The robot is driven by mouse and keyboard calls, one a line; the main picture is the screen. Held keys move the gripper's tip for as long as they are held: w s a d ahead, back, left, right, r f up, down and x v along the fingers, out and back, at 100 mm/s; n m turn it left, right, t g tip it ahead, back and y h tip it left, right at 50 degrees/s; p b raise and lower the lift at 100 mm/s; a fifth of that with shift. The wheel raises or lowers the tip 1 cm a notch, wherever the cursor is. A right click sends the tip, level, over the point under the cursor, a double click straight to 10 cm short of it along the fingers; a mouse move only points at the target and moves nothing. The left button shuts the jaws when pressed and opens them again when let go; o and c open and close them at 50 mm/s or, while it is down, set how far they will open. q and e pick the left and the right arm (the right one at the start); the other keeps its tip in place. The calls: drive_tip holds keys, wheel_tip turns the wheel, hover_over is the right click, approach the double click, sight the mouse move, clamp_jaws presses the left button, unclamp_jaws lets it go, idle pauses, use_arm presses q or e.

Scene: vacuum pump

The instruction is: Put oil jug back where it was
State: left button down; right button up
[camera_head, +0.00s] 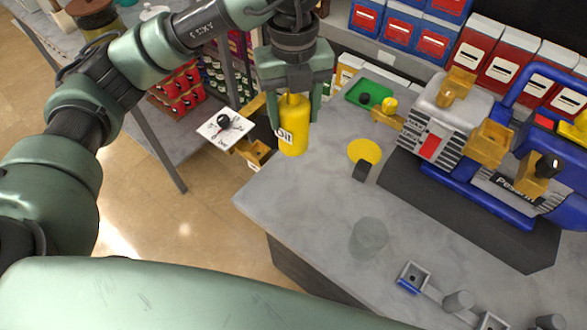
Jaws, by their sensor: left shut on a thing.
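The yellow oil jug (293,135) is upright, with dark "Oil" lettering partly showing at its left side. My left gripper (294,112) points down and is shut on the jug, one finger on each side of its upper part. The jug is at the left part of the grey workbench (320,205), near its left edge. I cannot tell whether its base touches the bench. A flat yellow disc (364,151) lies on the bench to the right of the jug, and a round grey patch (369,237) shows nearer to me. My right gripper is not in view.
A blue vacuum pump (490,190) with a grey motor stands on a dark base at the right. Small grey metal parts (458,301) lie at the front right. Boxes (435,40) line the back.

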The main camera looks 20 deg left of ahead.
use_arm(q)
wheel_tip(320, 180, down, 16)
drive_tip(key=p, duration=0.3)
drive_tip(key=shift+f, duration=0.15)
drive_tip(key=shift+f, duration=0.1)
drive_tip(key=c, duration=0.6)
unclamp_jaws()
drive_tip(key=shift+o, duration=0.2)
